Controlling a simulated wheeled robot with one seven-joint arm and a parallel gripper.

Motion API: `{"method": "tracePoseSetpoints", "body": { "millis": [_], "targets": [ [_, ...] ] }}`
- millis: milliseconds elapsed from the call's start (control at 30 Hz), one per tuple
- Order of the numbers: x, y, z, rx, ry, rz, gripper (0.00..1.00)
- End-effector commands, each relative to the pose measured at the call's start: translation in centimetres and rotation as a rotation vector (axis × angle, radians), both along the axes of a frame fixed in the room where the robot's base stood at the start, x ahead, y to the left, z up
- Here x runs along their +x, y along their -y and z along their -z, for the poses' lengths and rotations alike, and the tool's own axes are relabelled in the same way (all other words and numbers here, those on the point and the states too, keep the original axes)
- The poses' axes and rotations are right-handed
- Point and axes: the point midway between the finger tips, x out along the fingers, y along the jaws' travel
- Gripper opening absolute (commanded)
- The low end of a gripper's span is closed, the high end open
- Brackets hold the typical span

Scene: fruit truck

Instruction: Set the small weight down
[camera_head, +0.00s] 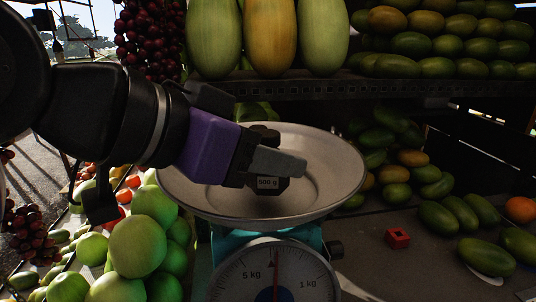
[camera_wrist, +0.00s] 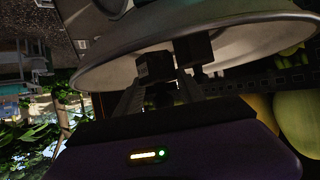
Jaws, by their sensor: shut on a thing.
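The small weight (camera_head: 268,184) is dark, with a white label that reads 600 g or 500 g. My gripper (camera_head: 275,163), with a purple body, is shut on it. The weight is over the round metal pan (camera_head: 325,205) of a teal scale (camera_head: 300,238). I cannot tell whether the weight touches the pan. The gripper fingers hide part of the weight. In the wrist view, the fingers (camera_wrist: 158,92) reach to the dark weight (camera_wrist: 194,50) in front of the pan (camera_wrist: 105,72). The dial needle points nearly straight up.
Green apples (camera_head: 138,245) are piled left of the scale. A small red cube (camera_head: 397,238) lies on the counter to the right, near several mangoes (camera_head: 438,218). Large melons (camera_head: 270,38) stand on a shelf (camera_head: 300,88) behind the pan. The pan's right side is clear.

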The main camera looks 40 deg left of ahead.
Motion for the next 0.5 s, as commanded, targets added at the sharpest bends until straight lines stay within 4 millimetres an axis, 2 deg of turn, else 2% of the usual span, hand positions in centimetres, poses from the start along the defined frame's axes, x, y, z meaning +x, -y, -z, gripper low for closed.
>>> {"method": "tracePoseSetpoints", "body": {
  "millis": [433, 467, 500],
  "targets": [
    [0.0, 0.0, 1.1, -0.003, -0.002, -0.001, 0.00],
    [0.0, 0.0, 1.2, -0.004, -0.005, 0.000, 0.52],
    [0.0, 0.0, 1.3, -0.004, -0.006, 0.000, 0.59]
  ]
}}
